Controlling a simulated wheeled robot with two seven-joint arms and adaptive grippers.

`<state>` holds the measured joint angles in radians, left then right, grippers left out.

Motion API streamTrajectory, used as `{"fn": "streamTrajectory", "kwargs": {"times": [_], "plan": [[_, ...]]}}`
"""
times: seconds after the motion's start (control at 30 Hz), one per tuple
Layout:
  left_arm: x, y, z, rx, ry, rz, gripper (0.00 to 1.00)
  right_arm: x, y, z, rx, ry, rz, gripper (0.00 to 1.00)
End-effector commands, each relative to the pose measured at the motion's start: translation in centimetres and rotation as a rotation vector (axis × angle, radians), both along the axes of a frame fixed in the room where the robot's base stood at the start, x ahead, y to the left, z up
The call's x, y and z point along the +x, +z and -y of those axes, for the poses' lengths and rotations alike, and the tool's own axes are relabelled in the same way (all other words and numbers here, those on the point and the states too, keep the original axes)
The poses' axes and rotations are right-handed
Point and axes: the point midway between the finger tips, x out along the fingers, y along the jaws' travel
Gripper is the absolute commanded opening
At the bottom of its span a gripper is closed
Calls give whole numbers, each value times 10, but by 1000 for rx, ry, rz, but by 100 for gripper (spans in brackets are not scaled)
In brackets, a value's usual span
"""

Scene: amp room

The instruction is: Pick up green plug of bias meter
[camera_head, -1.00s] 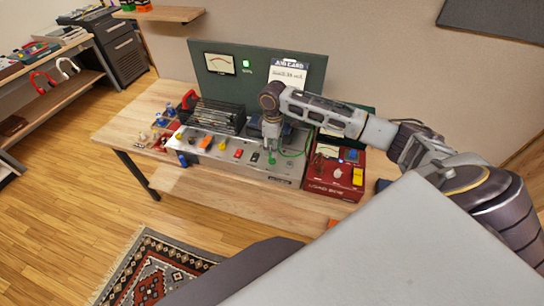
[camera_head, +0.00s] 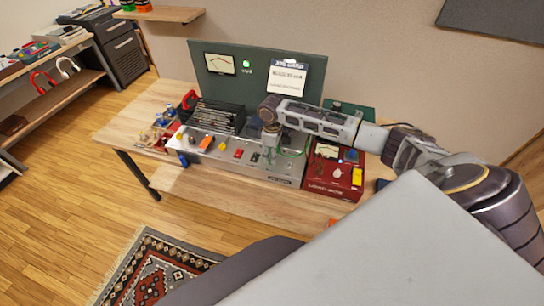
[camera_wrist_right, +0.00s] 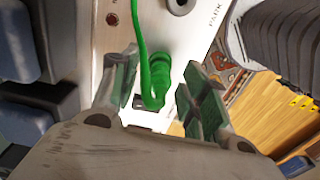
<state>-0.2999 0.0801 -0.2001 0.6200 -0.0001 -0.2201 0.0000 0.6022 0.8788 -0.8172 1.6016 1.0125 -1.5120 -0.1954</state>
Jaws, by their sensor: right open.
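The green plug (camera_wrist_right: 160,72), with a green cable looping off it, stands on the light metal panel in the right wrist view. My right gripper (camera_wrist_right: 162,98) is open, with one finger on each side of the plug; I cannot tell whether either finger touches it. In the head view my right gripper (camera_head: 268,156) points down at the right part of the metal amp chassis (camera_head: 225,163) and largely hides the plug. The green cable (camera_head: 293,154) shows just right of it. The red bias meter (camera_head: 333,179) sits right of the chassis. My left gripper is not in view.
Several coloured knobs and plugs, including a red one (camera_head: 238,153) and an orange one (camera_head: 206,142), stand on the chassis left of my gripper. A dark panel (camera_head: 222,85) with a dial stands behind. The front table strip (camera_head: 225,192) is clear.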

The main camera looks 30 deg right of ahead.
Motion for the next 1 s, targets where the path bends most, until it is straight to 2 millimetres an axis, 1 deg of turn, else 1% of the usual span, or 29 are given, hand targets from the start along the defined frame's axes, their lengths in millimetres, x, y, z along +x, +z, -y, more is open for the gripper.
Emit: {"fn": "streamTrajectory", "kwargs": {"times": [0.13, 0.17, 0.4, 0.5, 0.83, 1.0], "plan": [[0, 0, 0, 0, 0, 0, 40, 0, 0, 0, 0, 0, 0, 45], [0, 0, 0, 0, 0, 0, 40, 0, 0, 0, 0, 0, 0, 42], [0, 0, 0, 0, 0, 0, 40, 0, 0, 0, 0, 0, 0, 11], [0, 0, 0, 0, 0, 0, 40, 0, 0, 0, 0, 0, 0, 0], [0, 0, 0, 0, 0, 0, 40, 0, 1, 0, 1, 0, 1, 0], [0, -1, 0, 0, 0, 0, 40, 1, 10, 0, 1, 0, 2, 0]]}}
